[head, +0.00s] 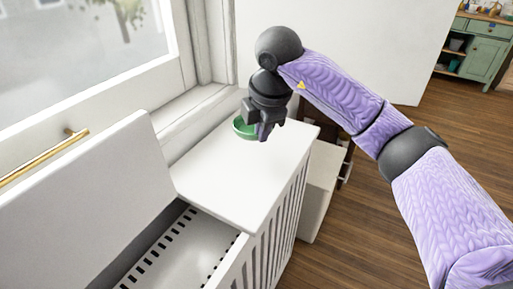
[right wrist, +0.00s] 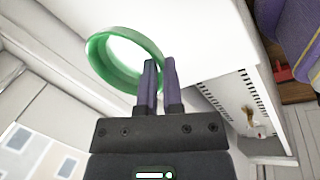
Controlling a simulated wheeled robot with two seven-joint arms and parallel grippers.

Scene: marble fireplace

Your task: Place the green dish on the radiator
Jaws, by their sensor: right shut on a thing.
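The green dish (head: 241,127) is at the far end of the white radiator cover's top (head: 225,185), close to the window sill. My right gripper (head: 266,132) points down at its near right edge and partly hides it. In the right wrist view, the dish (right wrist: 97,58) shows as a round green rim, with its right edge between my purple fingertips (right wrist: 161,68). The right gripper is shut on this rim. I cannot tell whether the dish's underside touches the radiator top or is slightly above it. My left gripper is not in view.
A raised white lid (head: 95,195) stands left of the radiator top, beside an open slotted compartment (head: 180,250). The window sill (head: 200,115) runs behind. A low shelf unit (head: 330,165) stands to the right. A green cabinet (head: 485,55) is far off across the wood floor.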

